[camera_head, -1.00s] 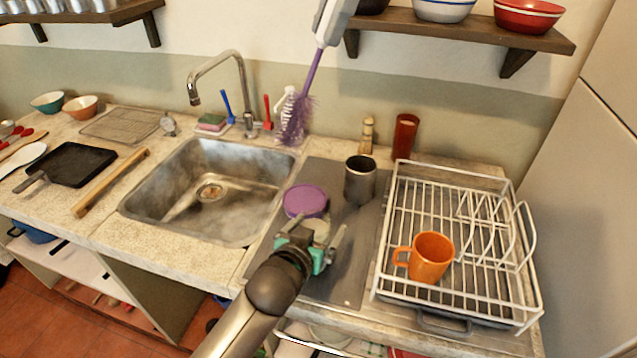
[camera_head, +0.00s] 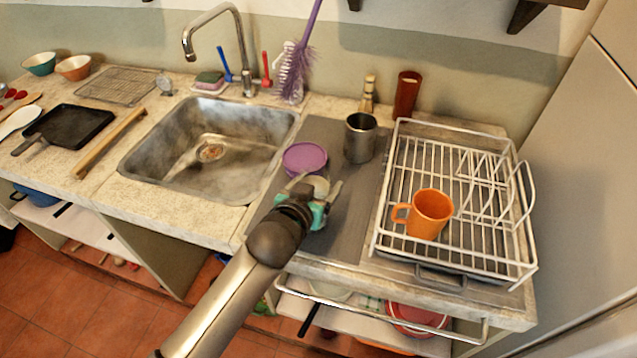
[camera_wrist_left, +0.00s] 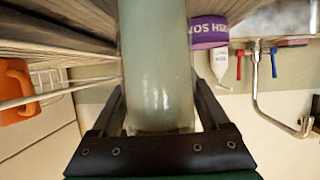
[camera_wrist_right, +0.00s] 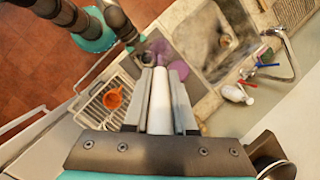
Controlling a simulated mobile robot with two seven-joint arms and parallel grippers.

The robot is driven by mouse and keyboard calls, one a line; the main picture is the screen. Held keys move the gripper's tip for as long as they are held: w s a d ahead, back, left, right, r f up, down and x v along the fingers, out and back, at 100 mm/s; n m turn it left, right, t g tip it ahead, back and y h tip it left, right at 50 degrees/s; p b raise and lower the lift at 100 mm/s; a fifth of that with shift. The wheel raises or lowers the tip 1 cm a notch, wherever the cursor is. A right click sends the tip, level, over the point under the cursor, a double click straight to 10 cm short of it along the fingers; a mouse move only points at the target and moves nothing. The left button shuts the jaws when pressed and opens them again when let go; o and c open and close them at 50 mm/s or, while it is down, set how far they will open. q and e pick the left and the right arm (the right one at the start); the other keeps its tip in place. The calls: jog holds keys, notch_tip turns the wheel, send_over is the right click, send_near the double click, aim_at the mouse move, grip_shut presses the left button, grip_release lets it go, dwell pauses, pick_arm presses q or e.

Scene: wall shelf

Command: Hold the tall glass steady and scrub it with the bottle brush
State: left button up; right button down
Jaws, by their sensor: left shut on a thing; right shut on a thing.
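The tall glass (camera_wrist_left: 158,70), a pale green see-through cylinder, stands between the fingers of my left gripper (camera_wrist_left: 158,115), which is shut on it. In the head view the glass (camera_head: 319,186) shows only as a small pale rim at my left gripper (camera_head: 316,200), above the grey counter mat. The bottle brush (camera_head: 297,70) has purple bristles and a purple stem and hangs bristles down behind the sink's right end, apart from the glass. My right gripper (camera_wrist_right: 160,105) is shut on its white handle (camera_wrist_right: 160,95); in the head view this gripper is out of frame.
A purple round tub (camera_head: 304,158) and a dark metal cup (camera_head: 360,137) stand near the glass. A white dish rack (camera_head: 385,215) with an orange mug (camera_head: 430,213) is to the right. The sink (camera_head: 165,165) is empty; its tap (camera_head: 238,45) rises behind.

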aim_at(310, 33)
jog(key=a+f+h, duration=0.1)
jog(key=f, duration=0.2)
jog(key=f+h, duration=0.1)
jog(key=f, duration=0.3)
jog(key=a+f+h, duration=0.1)
jog(key=f+h, duration=0.1)
jog(key=f, duration=0.1)
jog(key=shift+w+a+f, duration=0.15)
jog(key=shift+a+f, duration=0.1)
jog(key=shift+a, duration=0.05)
jog(key=shift+f, duration=2.1)
notch_tip(310, 33, down, 12)
dwell(1.2)
dwell(0.4)
jog(key=shift+r, duration=2.45)
jog(key=shift+f, duration=2.55)
